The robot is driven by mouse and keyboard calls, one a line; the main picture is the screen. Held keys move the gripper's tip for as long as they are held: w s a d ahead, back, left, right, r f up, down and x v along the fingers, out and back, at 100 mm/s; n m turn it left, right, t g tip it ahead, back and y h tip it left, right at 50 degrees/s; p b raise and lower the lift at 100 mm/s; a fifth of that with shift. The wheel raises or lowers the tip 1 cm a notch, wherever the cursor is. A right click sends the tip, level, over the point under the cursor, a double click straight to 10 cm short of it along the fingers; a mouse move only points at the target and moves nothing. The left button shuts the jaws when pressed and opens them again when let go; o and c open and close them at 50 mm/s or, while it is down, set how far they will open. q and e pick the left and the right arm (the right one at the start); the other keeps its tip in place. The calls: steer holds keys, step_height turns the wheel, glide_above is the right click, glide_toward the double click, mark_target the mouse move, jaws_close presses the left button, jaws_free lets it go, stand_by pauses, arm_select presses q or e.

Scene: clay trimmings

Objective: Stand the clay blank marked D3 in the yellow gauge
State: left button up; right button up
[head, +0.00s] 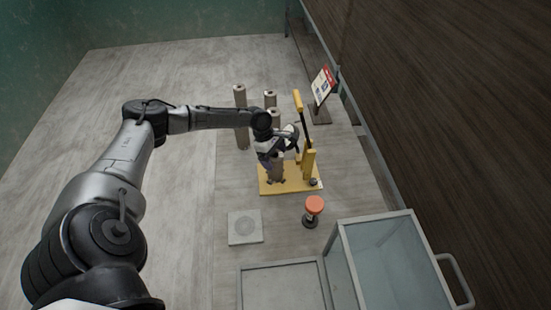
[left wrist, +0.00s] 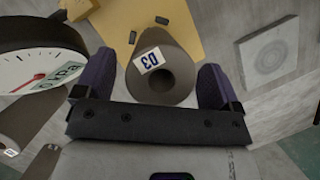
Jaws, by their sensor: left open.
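The clay blank marked D3 (left wrist: 165,75) is a grey-brown hollow cylinder with a white label on its end. In the left wrist view it sits between the two purple fingers of my left gripper (left wrist: 158,82), which is open around it. In the head view the blank (head: 277,169) appears upright on the base of the yellow gauge (head: 297,187), below my left gripper (head: 272,158). The gauge base (left wrist: 205,25) also shows in the left wrist view, with small dark blocks on it beside the blank. Whether the blank's foot is fully seated is hidden. My right gripper is out of view.
Several other clay cylinders (head: 240,100) stand behind the gauge. A white dial (left wrist: 30,70) is close to my left gripper. An orange-topped knob (head: 314,205), a grey square plate (head: 236,239), a flat tray (head: 242,290) and a glass-walled bin (head: 385,260) lie nearer. A sign (head: 322,85) stands behind.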

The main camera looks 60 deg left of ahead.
arm_select(q)
steer(key=v, duration=0.3)
steer(key=shift+a+r, duration=0.15)
steer(key=shift+r, duration=0.1)
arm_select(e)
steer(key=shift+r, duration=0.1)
arm_select(q)
steer(key=s+a+b, duration=0.1)
steer(key=s+a, duration=0.5)
steer(key=a, duration=0.4)
steer(key=shift+a+r, duration=0.15)
steer(key=shift+a, duration=0.1)
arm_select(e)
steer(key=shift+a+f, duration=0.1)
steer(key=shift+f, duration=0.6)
